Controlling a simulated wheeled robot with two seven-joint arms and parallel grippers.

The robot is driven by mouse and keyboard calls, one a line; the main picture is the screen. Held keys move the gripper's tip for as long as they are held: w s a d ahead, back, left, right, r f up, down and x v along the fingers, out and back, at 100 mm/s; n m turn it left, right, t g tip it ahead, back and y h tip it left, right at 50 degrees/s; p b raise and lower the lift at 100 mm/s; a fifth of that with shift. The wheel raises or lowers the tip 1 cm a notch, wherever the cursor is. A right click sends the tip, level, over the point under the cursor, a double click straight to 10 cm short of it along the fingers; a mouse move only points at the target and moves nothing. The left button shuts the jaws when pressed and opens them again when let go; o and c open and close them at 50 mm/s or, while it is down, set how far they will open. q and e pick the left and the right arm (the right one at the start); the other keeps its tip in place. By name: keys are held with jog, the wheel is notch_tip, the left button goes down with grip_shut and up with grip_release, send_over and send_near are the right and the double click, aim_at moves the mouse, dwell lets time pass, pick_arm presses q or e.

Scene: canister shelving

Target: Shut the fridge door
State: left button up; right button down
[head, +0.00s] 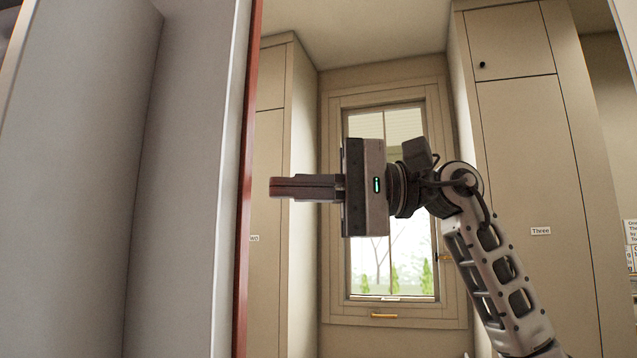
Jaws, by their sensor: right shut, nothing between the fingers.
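The fridge door (190,180) most likely is the tall pale grey panel with a thin red edge that fills the left of the head view. I see its grey side and its red edge; its hinge, handle and full outline are out of view. My right gripper (273,187) is just to the right of the red edge, its fingers pointing left at it. Its fingers are shut with nothing between them. A narrow gap shows between the fingertips and the red edge in the picture. My left gripper is not in view.
A window (390,265) with a wooden frame is behind my right gripper. Tall beige cabinets stand either side; the right cabinet (520,160) has a label reading "Three". A sheet of paper (631,240) shows at the far right edge.

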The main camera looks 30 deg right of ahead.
aim_at(240, 179)
jog(key=a, duration=0.6)
jog(key=shift+s+p, duration=0.1)
jog(key=shift+p, duration=0.25)
jog(key=shift+s+a, duration=0.3)
jog(key=shift+a, duration=0.1)
